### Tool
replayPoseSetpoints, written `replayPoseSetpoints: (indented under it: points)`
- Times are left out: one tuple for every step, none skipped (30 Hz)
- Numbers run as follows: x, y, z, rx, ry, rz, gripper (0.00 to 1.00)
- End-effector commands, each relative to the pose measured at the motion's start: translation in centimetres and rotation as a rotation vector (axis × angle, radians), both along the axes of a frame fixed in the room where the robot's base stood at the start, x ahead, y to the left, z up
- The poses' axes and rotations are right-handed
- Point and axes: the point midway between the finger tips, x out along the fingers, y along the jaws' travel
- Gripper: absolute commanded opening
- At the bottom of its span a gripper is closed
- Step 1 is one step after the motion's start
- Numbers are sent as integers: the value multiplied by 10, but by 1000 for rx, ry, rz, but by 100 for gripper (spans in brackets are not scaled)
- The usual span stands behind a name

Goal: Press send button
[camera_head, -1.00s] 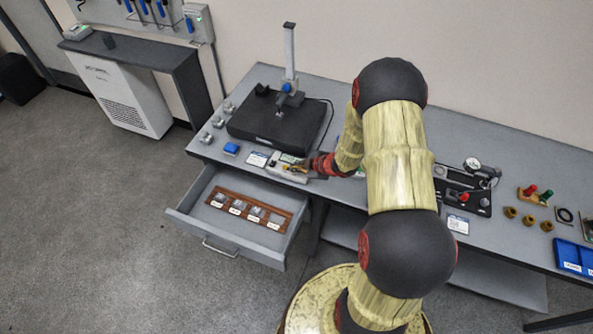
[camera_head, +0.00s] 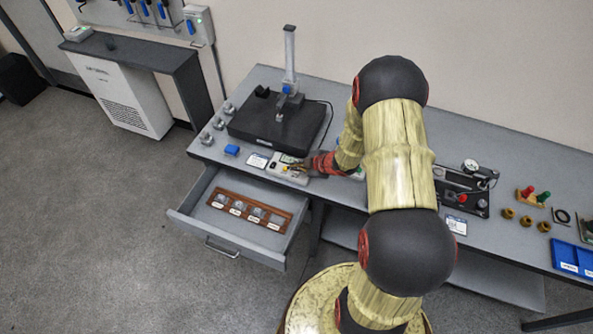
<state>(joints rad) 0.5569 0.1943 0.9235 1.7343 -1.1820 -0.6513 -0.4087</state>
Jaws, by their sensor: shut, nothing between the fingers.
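A small light-grey device box (camera_head: 281,164) with a display and small coloured buttons sits at the front edge of the workbench, in front of the black granite plate. My gripper (camera_head: 294,168) reaches in from the right, over the right part of this box. It is shut and holds nothing. Its fingertips are at or just above the box face; I cannot tell whether they touch a button. The send button cannot be made out at this size and may be hidden by the fingers.
A black plate with a measuring column (camera_head: 290,60) stands behind the box. An open drawer (camera_head: 190,225) with a wooden rack (camera_head: 247,211) juts out below. Gauges and blue bins (camera_head: 570,258) are at right.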

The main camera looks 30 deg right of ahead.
Motion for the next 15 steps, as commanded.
replayPoseSetpoints:
  points:
    - [0,0,-1,0,0,0,0]
    - [0,0,-1,0,0,0,0]
    - [0,0,-1,0,0,0,0]
    - [0,0,-1,0,0,0,0]
    - [0,0,0,0,0,0,0]
    - [0,0,0,0,0,0,0]
    - [0,0,2,0,0,0,0]
    - [0,0,3,0,0,0,0]
    - [0,0,6,0,0,0,0]
    - [0,0,8,0,0,0,0]
    - [0,0,11,0,0,0,0]
    - [0,0,15,0,0,0,0]
    - [0,0,18,0,0,0,0]
    - [0,0,21,0,0,0,0]
    - [0,0,24,0,1,1,0]
